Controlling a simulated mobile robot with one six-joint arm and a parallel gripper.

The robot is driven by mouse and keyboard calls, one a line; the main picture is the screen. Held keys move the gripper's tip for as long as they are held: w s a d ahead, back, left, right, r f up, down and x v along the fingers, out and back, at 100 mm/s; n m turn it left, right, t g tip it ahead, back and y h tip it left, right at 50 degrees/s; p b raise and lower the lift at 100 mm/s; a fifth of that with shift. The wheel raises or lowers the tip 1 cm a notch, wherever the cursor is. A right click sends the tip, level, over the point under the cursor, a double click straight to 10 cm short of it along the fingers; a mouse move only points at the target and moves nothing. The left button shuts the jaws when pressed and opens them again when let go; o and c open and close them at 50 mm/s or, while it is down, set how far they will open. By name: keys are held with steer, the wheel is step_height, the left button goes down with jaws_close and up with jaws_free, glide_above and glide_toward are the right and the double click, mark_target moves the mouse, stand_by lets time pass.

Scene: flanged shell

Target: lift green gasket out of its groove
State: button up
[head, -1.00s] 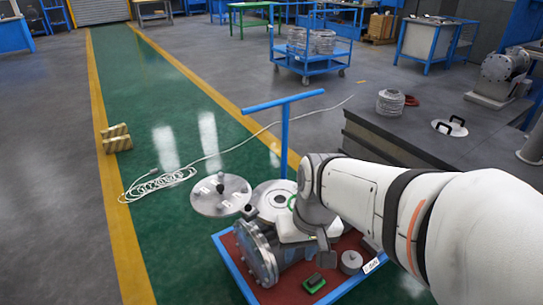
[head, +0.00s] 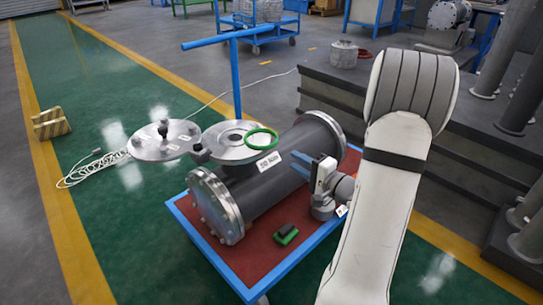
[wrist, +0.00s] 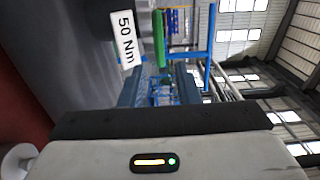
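The green gasket (head: 250,132) is a thin ring at the right side of the shell's top flange (head: 215,147). It looks off-centre from the bore and reaches the flange's right edge; I cannot tell whether any of it sits in a groove. The grey shell (head: 262,190) lies on its side below, with a "50 Nm" label. My gripper (head: 301,166) is right of the shell, lower than the gasket and apart from it, blue fingers pointing left. In the wrist view a gap shows between the fingers (wrist: 160,92), nothing held. A green piece of the gasket (wrist: 158,40) shows beyond, beside the label (wrist: 124,38).
A round cover with a knob (head: 150,149) is left of the flange. A blue post with a crossbar (head: 237,75) stands behind it. A green-and-black block (head: 286,236) and a grey part lie on the red cart top (head: 255,262). A dark stepped platform (head: 440,130) is at right.

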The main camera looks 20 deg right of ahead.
mark_target(273, 146)
steer(key=x, duration=0.4)
steer(key=p+x, duration=0.1)
steer(key=x, duration=0.3)
steer(key=shift+w+d+f, duration=0.1)
steer(key=shift+w+f, duration=0.1)
steer(key=shift+w, duration=0.2)
steer(key=shift+w+r, duration=0.1)
steer(key=shift+w, duration=0.45)
jaws_close()
steer(key=shift+r, duration=0.1)
step_height(273, 146, up, 2)
steer(key=shift+r+p, duration=0.2)
steer(key=shift+p, duration=0.15)
